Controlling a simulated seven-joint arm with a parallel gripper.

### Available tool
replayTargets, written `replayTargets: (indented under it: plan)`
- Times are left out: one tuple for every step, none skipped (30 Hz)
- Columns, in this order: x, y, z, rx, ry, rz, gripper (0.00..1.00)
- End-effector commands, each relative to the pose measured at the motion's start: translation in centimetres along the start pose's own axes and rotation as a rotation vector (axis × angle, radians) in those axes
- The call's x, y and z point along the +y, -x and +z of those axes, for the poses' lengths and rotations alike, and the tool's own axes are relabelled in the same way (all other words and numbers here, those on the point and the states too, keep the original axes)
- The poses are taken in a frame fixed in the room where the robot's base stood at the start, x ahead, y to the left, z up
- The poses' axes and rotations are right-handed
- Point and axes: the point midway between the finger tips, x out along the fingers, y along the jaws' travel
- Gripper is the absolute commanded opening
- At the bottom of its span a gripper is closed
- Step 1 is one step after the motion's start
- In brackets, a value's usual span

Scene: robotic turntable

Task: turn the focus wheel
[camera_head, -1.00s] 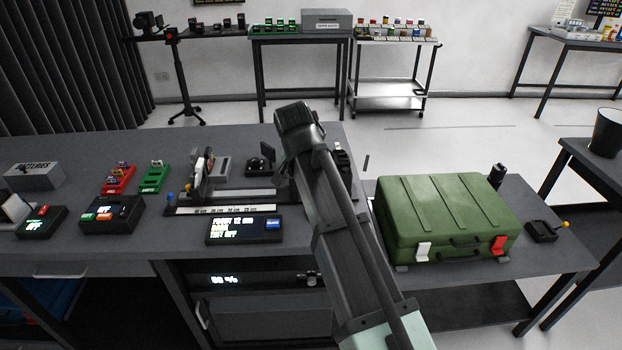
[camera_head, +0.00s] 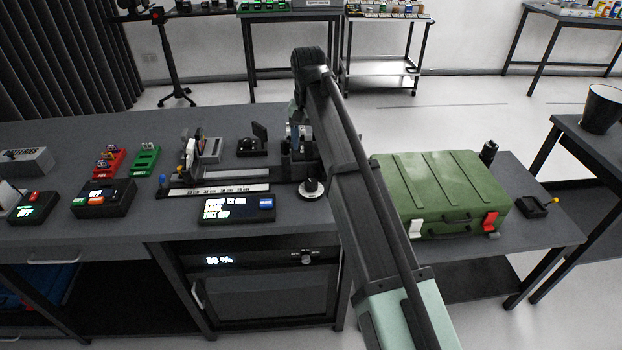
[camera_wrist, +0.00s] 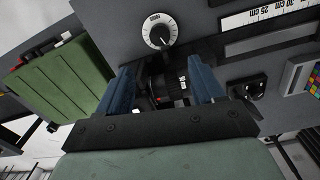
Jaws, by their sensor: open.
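The focus wheel looks to be the round black knob on a white dial (camera_head: 311,188) at the right end of the bench rail. In the wrist view this wheel (camera_wrist: 159,31) sits at the top centre, just beyond the fingertips, its small label too blurred to read. My gripper (camera_wrist: 160,68) is open, its two blue fingers apart. A black cylindrical part with white marks (camera_wrist: 167,88) shows between the fingers; whether they touch it I cannot tell. In the head view my gripper (camera_head: 297,140) is partly hidden by my arm, behind the wheel.
A ruler rail (camera_head: 215,190) runs left of the wheel, with a lit display box (camera_head: 237,209) in front. A green case (camera_head: 445,195) stands on the right, beyond my arm. Small coloured boxes lie farther left on the bench.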

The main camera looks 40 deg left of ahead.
Motion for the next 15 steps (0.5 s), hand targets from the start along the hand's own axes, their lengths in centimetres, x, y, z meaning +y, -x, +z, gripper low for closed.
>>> replayTargets:
  plan:
    - [0.0,-0.4,0.1,0.0,0.002,0.001,0.67]
    - [0.0,-0.7,0.1,-0.001,0.002,0.001,0.67]
    - [0.0,-1.2,0.1,-0.001,0.001,0.001,0.67]
    - [0.1,-1.6,0.1,-0.001,0.001,0.001,0.67]
    - [0.1,-2.1,0.1,-0.001,0.001,0.001,0.67]
    - [0.1,-2.8,0.1,-0.001,0.0,0.001,0.67]
    - [0.1,-3.3,0.1,-0.001,0.0,0.001,0.67]
    - [0.1,-3.8,0.1,-0.001,0.0,0.002,0.67]
    - [0.1,-4.5,0.1,-0.001,0.0,0.002,0.67]
    - [0.1,-5.0,0.1,-0.001,-0.001,0.002,0.67]
    - [0.1,-5.6,0.1,0.0,-0.001,0.002,0.67]
    - [0.1,-6.3,0.1,0.0,-0.001,0.002,0.67]
    - [0.1,-6.8,0.1,0.0,-0.001,0.002,0.67]
    - [0.1,-7.3,0.1,0.0,-0.001,0.002,0.67]
    - [0.1,-8.0,0.1,0.0,-0.001,0.002,0.67]
